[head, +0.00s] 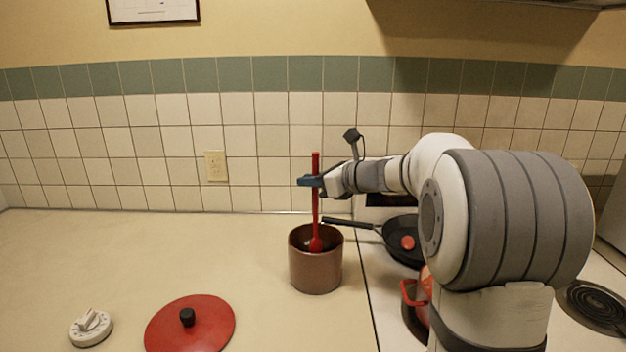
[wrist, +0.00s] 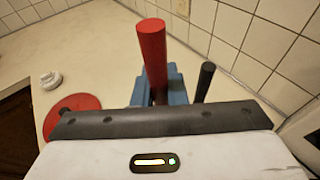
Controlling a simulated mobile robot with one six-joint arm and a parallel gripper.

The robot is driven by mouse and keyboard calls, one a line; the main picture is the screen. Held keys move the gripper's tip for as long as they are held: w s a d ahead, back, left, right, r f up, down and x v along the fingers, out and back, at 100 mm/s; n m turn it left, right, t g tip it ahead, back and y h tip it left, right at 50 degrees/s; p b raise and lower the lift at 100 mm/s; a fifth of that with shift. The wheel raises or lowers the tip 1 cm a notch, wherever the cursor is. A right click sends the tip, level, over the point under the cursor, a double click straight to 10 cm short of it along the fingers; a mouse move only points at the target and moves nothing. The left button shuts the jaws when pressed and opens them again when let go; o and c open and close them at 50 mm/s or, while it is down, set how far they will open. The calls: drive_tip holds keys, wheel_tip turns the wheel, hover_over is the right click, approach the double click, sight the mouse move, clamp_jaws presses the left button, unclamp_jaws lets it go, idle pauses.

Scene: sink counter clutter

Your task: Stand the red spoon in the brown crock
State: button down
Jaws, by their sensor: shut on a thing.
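The red spoon (head: 315,215) is upright with its handle up. Its bowl end is inside the mouth of the brown crock (head: 316,271), which stands upright on the counter. My gripper (head: 312,182) is shut on the upper part of the spoon's handle, above the crock. In the wrist view the spoon's handle (wrist: 152,52) stands between the blue fingers of my gripper (wrist: 160,92). The crock is hidden there. I cannot tell whether the spoon's bowl touches the crock's floor.
A black pan (head: 395,238) sits on the stove right of the crock, its handle reaching toward the crock's rim. A red pot (head: 412,294) is partly behind my arm. A red lid (head: 190,326) and a white timer (head: 90,327) lie front left.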

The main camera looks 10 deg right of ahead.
drive_tip(key=c, duration=1.4)
unclamp_jaws()
drive_tip(key=v, duration=0.8)
drive_tip(key=s+a+f+n+g+h, duration=0.2)
drive_tip(key=s+a+f+n+g, duration=0.2)
drive_tip(key=s+a+f+n, duration=0.3)
drive_tip(key=s+d+f+n+g+h, duration=0.1)
drive_tip(key=s+f+n+h, duration=0.1)
drive_tip(key=s+f+n, duration=0.2)
drive_tip(key=s+d+f+n+g+h, duration=0.1)
drive_tip(key=s+f+n+h, duration=0.2)
drive_tip(key=s+n, duration=0.6)
drive_tip(key=s+d+f+n+g+h, duration=0.1)
drive_tip(key=s+f+n+g+h, duration=0.1)
drive_tip(key=s+f+n, duration=0.3)
drive_tip(key=shift+s+d+n+h, duration=0.1)
drive_tip(key=shift+s+n+h, duration=0.2)
drive_tip(key=shift+s+n, duration=0.5)
drive_tip(key=shift+s+n+h, duration=0.3)
drive_tip(key=shift+s, duration=0.95)
